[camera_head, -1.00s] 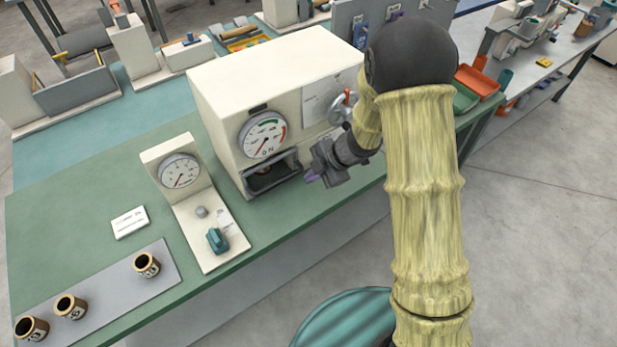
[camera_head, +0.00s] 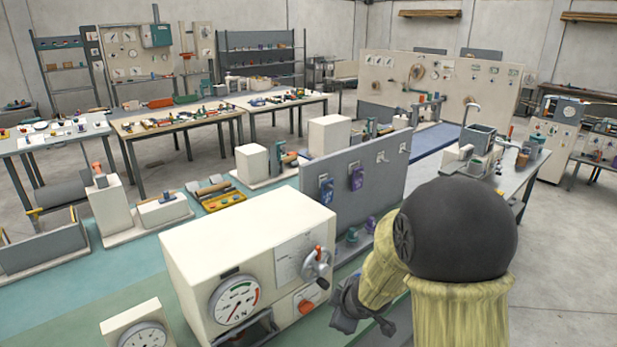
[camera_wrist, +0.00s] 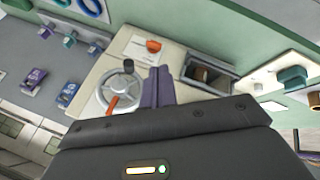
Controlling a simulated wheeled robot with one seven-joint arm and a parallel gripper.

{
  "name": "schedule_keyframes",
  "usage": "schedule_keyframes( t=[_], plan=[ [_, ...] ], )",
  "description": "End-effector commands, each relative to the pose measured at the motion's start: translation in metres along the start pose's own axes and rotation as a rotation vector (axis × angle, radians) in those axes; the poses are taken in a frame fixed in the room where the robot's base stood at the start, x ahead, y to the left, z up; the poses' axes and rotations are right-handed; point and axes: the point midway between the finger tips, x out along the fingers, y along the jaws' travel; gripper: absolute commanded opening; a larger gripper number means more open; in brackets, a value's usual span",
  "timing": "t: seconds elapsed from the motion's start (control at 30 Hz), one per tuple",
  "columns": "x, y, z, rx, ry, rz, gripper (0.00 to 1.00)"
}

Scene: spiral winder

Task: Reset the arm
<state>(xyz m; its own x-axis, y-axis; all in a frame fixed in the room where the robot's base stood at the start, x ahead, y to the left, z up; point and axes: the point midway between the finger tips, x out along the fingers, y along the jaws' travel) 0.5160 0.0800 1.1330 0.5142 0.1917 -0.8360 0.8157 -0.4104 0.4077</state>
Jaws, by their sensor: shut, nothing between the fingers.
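My gripper (camera_head: 345,318) is in front of the cream machine (camera_head: 190,250), near its right front corner in the head view. In the wrist view its purple fingers (camera_wrist: 157,85) are together and hold nothing. The wrist view shows the machine's handwheel (camera_wrist: 118,90) with an orange handle to the left of the fingers. It also shows an orange knob (camera_wrist: 153,45) and the open recess (camera_wrist: 205,75) beyond and to the right. My arm covers the bench to the right of the machine in the head view.
A smaller cream gauge stand (camera_head: 140,328) is at the lower left. A grey upright panel (camera_head: 365,180) with purple and blue parts stands behind the machine. More tables and a pale panel board (camera_head: 440,85) fill the back. Grey floor (camera_head: 570,260) is free at the right.

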Motion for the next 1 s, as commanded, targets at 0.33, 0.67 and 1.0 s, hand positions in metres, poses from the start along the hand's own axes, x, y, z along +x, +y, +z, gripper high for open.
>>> schedule_keyframes(
  t=[0.33, 0.67, 1.0],
  plan=[
    [-0.083, -0.026, 0.078, 0.672, -0.260, 0.066, 0.00],
    [-0.132, -0.088, 0.103, 1.140, -0.390, -0.006, 0.00],
    [-0.133, -0.091, 0.103, 1.158, -0.395, -0.013, 0.00]
  ],
)
